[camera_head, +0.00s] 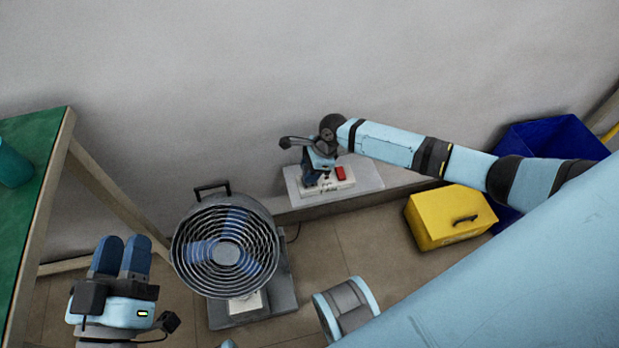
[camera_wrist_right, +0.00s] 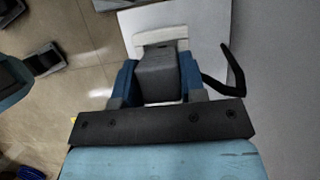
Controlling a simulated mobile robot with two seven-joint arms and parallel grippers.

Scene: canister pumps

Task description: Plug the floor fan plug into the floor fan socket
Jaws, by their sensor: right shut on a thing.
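The grey plug (camera_wrist_right: 158,75) is between the blue fingers of my right gripper (camera_wrist_right: 160,82) in the right wrist view, with a black cable piece (camera_wrist_right: 232,68) to its right. In the head view my right gripper (camera_head: 318,168) points down at the white socket block (camera_head: 340,186), which has a red switch (camera_head: 341,173). The block also shows past the plug in the right wrist view (camera_wrist_right: 160,38). The plug's pins and any contact with the socket are hidden. My left gripper (camera_head: 121,258) is empty at lower left, its two blue fingers close together.
The socket block sits on a pale board (camera_head: 368,177) by the wall. The floor fan (camera_head: 227,250) stands to its left. A yellow box (camera_head: 450,217) and a blue bin (camera_head: 545,137) are at right. A green-topped table (camera_head: 30,150) is at left. Tiled floor shows between.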

